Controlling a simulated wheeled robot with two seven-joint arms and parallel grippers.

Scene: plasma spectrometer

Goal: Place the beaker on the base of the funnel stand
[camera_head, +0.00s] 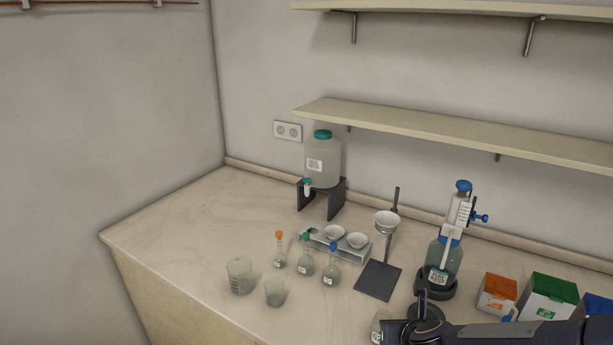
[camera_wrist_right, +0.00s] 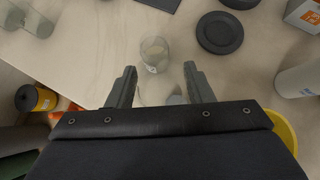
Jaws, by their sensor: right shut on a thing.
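The funnel stand's dark flat base (camera_head: 378,281) lies bare on the counter, with its rod and white funnel (camera_head: 386,222) above it. My right gripper (camera_wrist_right: 159,82) shows in the wrist view with its two fingers on either side of clear glass, the beaker (camera_wrist_right: 154,54). It is shut on the beaker. In the head view the glass (camera_head: 377,327) shows partly at the bottom edge, in front of the stand base and left of my dark wrist. Whether it touches the counter cannot be told. My left gripper is not in view.
Two glass beakers (camera_head: 239,276) (camera_head: 275,292) and several stoppered flasks (camera_head: 305,266) stand to the left. A dispenser bottle (camera_head: 445,258) stands right of the stand, with boxes (camera_head: 497,293) beyond. A black disc (camera_wrist_right: 220,33) lies near the glass. The left counter is clear.

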